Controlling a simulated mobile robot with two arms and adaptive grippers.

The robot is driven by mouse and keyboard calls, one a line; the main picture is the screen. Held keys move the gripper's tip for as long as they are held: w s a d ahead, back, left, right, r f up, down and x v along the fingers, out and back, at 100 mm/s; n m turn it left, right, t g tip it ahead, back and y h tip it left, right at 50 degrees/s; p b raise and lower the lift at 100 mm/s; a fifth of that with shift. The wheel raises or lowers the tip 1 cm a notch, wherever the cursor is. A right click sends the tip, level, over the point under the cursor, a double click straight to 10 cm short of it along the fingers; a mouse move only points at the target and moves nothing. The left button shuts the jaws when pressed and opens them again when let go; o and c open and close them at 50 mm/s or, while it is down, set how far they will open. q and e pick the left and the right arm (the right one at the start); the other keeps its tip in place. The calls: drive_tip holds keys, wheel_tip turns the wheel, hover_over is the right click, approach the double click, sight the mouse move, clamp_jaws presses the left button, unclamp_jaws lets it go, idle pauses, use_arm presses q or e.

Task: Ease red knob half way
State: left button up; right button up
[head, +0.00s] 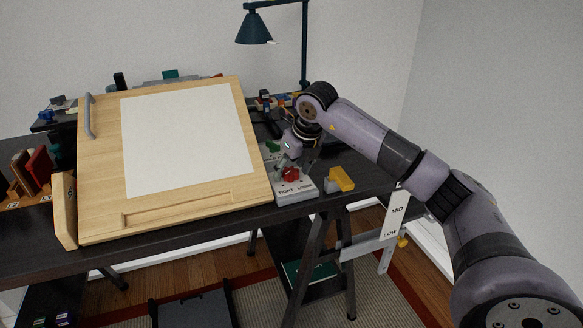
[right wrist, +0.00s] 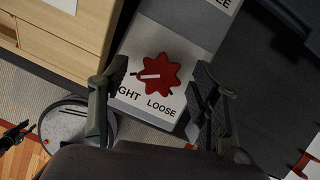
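The red knob (head: 291,175) is star-shaped and sits on a pale panel marked TIGHT and LOOSE (head: 297,190), beside the tilted drawing board. In the right wrist view the red knob (right wrist: 157,82) shows whole, with a white pointer line aimed left, on the TIGHT side. My right gripper (head: 285,160) is right at the knob in the head view. In the right wrist view my right gripper (right wrist: 160,70) is open, one finger to each side of the knob, with visible gaps. My left gripper is not in view.
The drawing board (head: 255,185) with a blank sheet (head: 185,140) stands close left of the panel. A yellow block-like piece (head: 341,179) is close right. A dark lamp (head: 255,28) stands behind. A MID/LOW scale (head: 395,215) hangs at the desk's right.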

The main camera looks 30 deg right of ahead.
drive_tip(key=c, duration=1.1)
drive_tip(key=shift+n, duration=0.4)
drive_tip(key=shift+d+n+y, duration=0.1)
drive_tip(key=shift+n+y, duration=0.3)
drive_tip(key=shift+n, duration=0.2)
drive_tip(key=n+y, duration=0.1)
drive_tip(key=n, duration=0.1)
drive_tip(key=shift+w+r+n, duration=0.1)
drive_tip(key=shift+r+n, duration=0.05)
drive_tip(key=shift+n, duration=0.15)
drive_tip(key=n+g+y+p, duration=0.1)
drive_tip(key=n, duration=0.2)
drive_tip(key=shift+d+n, duration=0.1)
drive_tip(key=shift+n, duration=0.2)
drive_tip(key=shift+w+n+g+y+p, duration=0.1)
drive_tip(key=shift+n+g+y+p, duration=0.4)
drive_tip(key=shift+n, duration=1.2)
